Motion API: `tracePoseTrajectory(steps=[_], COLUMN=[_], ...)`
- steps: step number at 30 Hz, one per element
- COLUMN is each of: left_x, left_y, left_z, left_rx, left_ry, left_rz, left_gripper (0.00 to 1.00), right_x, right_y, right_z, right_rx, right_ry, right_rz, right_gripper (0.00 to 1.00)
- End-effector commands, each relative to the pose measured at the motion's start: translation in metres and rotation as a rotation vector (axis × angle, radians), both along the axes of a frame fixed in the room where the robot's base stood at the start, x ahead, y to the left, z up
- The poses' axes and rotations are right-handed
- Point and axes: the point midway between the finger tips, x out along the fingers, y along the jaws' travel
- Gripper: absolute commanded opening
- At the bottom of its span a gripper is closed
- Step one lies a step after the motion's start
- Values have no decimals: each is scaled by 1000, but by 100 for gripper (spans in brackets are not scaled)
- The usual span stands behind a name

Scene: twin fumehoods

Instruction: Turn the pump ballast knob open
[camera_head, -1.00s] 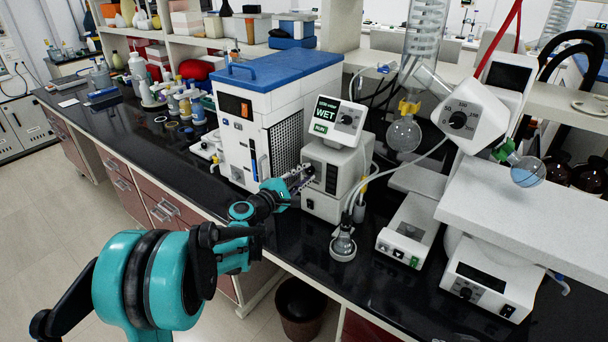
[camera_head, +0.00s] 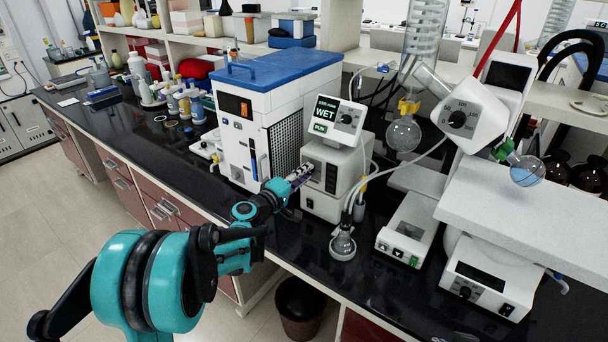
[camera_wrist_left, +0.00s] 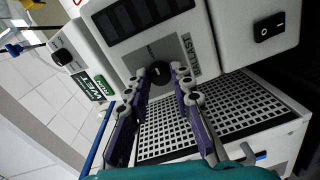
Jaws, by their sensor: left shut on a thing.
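The pump (camera_head: 350,165) is a white box on the black bench in the head view, with a display unit reading "WET" and "RUN" (camera_head: 327,115) on top. In the left wrist view the black round ballast knob (camera_wrist_left: 159,72) sits on the pump's face, beside a grey label with "BALLAST" on it. My left gripper (camera_head: 302,174) is at the pump's front face. The wrist view shows its two purple fingers (camera_wrist_left: 162,76) on either side of the knob, shut on it. The head view hides the knob behind the gripper. My right gripper is in neither view.
A chiller with a blue top (camera_head: 270,75) stands close to the left of the pump. A black rocker switch (camera_wrist_left: 269,27) is on the pump's face. A tube and a round-based fitting (camera_head: 342,245) are in front of the pump. A white balance-like device (camera_head: 408,232) stands to the right.

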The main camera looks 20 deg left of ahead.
Motion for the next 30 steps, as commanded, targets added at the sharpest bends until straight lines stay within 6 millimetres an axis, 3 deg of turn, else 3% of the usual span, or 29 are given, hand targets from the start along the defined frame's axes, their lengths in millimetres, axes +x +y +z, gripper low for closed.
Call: tracePoseTrajectory(steps=[15,16,18,30], left_x=[0,0,0,-6], left_y=[-1,-1,-1,3], left_z=[-1,-1,-1,0], left_rx=[21,21,20,19], left_ry=[-6,-6,-6,-6], left_rz=[-2,-2,-2,0], left_gripper=[0,25,44,44], right_x=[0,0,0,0], right_y=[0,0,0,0], right_z=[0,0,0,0], right_rx=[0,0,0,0], right_ry=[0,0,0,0], right_rz=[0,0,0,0], right_gripper=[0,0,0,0])
